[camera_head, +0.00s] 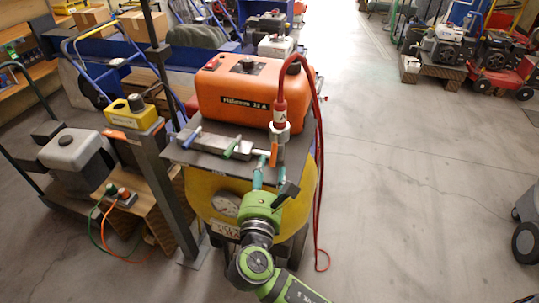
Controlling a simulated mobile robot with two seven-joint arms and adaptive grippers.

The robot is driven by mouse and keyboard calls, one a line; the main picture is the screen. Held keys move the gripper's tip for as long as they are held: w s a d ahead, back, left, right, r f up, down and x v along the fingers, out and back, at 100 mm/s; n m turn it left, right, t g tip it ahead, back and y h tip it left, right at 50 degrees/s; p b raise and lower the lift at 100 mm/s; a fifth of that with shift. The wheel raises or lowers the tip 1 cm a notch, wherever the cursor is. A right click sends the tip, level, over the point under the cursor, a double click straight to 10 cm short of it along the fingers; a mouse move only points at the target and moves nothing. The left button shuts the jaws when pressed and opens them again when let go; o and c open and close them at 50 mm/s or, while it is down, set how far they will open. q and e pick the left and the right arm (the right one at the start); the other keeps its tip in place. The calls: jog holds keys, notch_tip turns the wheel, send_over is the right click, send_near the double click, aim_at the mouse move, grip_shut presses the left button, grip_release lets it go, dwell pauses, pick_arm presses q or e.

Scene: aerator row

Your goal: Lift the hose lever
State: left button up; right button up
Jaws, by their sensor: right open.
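An orange machine (250,95) sits on a dark bench top. A red hose (319,150) arches from a red fitting (280,110) beside the machine down to the floor at the right. A grey coupling (279,132) is under the fitting, and a small orange lever (273,155) hangs down just below it. A green-handled lever (233,146) lies to the left; I cannot tell which one is the hose lever. My right gripper (270,172) is open, its teal fingers pointing up just below the orange lever. I cannot tell whether they touch it. My left gripper is not in view.
A grey metal block (222,143) is on the bench top. A yellow tank with a gauge (225,204) is below it. A grey post (165,180) with a yellow switch box (132,113) stands at the left.

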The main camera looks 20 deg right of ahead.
aim_at(271, 157)
jog(key=x, duration=0.6)
jog(key=shift+w+d+p, duration=0.15)
jog(key=shift+w+p, duration=0.05)
jog(key=shift+p, duration=0.15)
grip_shut()
